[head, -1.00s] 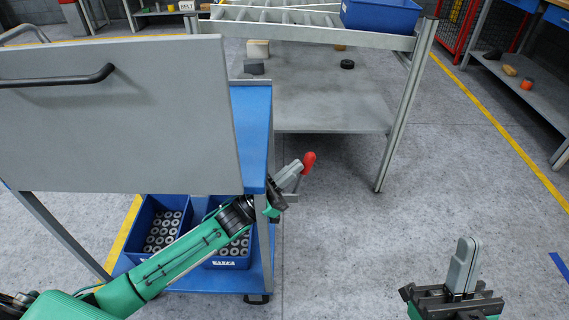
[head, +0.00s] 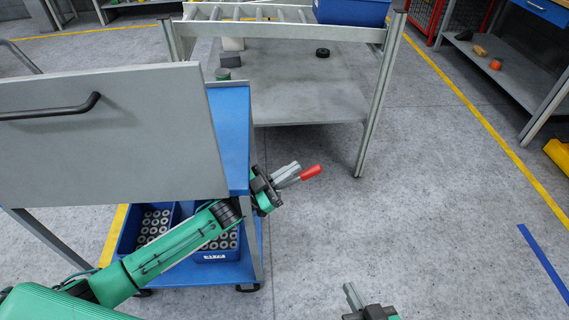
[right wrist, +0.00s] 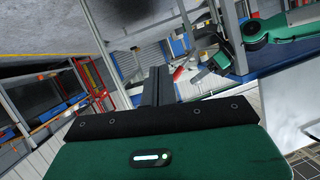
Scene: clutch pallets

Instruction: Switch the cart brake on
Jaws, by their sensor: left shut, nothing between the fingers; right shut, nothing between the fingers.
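The cart (head: 232,130) has a blue top and frame and stands at the left, with a large grey panel on it. The brake lever's red handle (head: 311,172) sticks out to the right beside the cart's right side, close to horizontal. My left gripper (head: 291,173) is shut, its fingertips at the handle's lower end; they look touching, but I cannot be sure. The lever's base is hidden behind the gripper. The right wrist view also shows the red handle (right wrist: 179,74) beside my green left arm. My right gripper (head: 352,294) is shut and empty, over the floor at the bottom.
Blue bins (head: 150,228) of grey ringed parts sit on the cart's lower shelf. A grey rack (head: 310,105) with a blue bin (head: 352,10) on top stands behind the cart. A workbench (head: 520,75) is at the far right. The floor right of the cart is clear.

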